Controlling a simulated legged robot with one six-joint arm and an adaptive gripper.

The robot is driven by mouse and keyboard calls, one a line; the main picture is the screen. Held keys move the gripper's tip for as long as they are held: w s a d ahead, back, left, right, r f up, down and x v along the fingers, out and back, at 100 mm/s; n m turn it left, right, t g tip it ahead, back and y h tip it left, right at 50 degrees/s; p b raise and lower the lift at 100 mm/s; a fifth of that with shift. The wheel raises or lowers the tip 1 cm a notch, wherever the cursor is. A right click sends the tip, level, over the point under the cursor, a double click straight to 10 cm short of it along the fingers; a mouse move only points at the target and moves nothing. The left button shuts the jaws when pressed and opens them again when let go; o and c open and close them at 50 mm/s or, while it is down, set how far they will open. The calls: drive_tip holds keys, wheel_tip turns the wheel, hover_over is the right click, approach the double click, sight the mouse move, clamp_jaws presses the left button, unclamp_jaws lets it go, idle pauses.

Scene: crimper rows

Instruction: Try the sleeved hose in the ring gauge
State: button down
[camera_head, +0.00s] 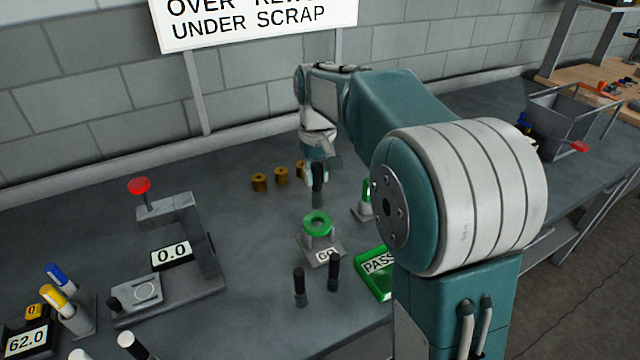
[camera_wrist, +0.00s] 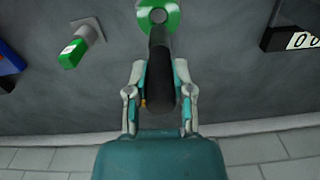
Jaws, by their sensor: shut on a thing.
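My gripper (camera_head: 318,160) reaches down over the bench and is shut on a black hose (camera_head: 317,180). The hose hangs roughly upright, and its lower end looks greyer, like a sleeve. That end appears just above the green ring gauge (camera_head: 317,229), which stands on a grey base marked GO. In the wrist view, the hose (camera_wrist: 160,75) lies between the fingers of my gripper (camera_wrist: 160,95), and its far end overlaps the green ring (camera_wrist: 173,17). I cannot tell whether the tip is inside the ring.
Two black hoses (camera_head: 300,287) stand in front of the gauge. Several brass sleeves (camera_head: 281,175) stand behind. A press (camera_head: 190,240) reading 0.0 is at left.

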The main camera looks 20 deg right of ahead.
sight(317, 205)
drive_tip(key=shift+d+f, duration=0.1)
drive_tip(key=shift+f, duration=1.65)
drive_tip(key=shift+f, duration=2.7)
idle(1.4)
drive_tip(key=shift+r, duration=0.1)
idle(0.6)
drive_tip(key=shift+r, duration=4.45)
